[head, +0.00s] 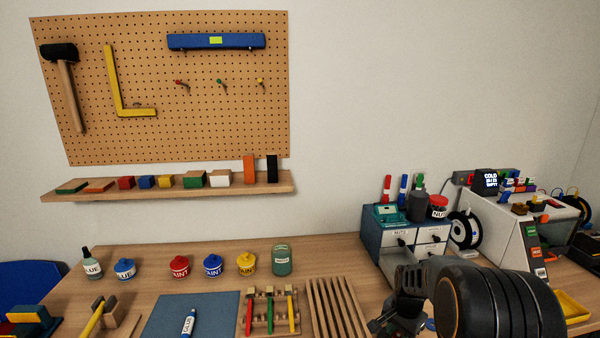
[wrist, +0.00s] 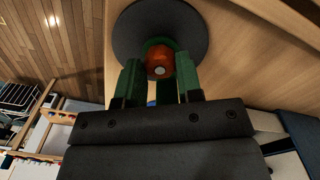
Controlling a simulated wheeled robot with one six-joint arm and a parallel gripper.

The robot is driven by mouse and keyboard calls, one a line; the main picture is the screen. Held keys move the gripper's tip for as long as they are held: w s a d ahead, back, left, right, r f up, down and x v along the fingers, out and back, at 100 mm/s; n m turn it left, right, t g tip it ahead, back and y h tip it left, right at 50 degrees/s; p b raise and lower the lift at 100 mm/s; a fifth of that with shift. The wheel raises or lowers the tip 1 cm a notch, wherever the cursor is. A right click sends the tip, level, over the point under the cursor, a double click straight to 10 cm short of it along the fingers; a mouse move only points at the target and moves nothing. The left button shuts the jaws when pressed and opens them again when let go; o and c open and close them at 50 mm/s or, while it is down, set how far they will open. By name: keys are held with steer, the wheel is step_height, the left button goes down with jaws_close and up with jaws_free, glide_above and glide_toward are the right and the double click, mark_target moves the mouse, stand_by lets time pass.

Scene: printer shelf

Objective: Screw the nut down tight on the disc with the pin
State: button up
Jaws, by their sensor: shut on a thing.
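A dark round disc (wrist: 190,22) lies at the top of the wrist view, over the wooden tabletop. An orange nut (wrist: 158,55) sits at its middle, with green showing around its far side. A small pale pin end (wrist: 159,71) shows in the nut's centre. My gripper (wrist: 160,66) has its two green fingers on either side of the nut and is shut on it. Whether the nut touches the disc is hidden. In the head view my gripper (head: 400,312) is dark and low at the right, and the disc and nut cannot be made out there.
A drawer cabinet (head: 372,248) stands just behind my gripper. A slatted wooden rack (head: 338,308) and a tray with coloured sticks (head: 270,312) lie to its left. A printer (head: 520,235) stands to the right, with a yellow tray (head: 572,308) in front.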

steer(key=m, duration=0.5)
steer(key=shift+m, duration=0.4)
steer(key=m, duration=0.4)
steer(key=shift+m, duration=0.4)
steer(key=m, duration=0.6)
steer(key=shift+m, duration=0.3)
steer(key=o, duration=0.4)
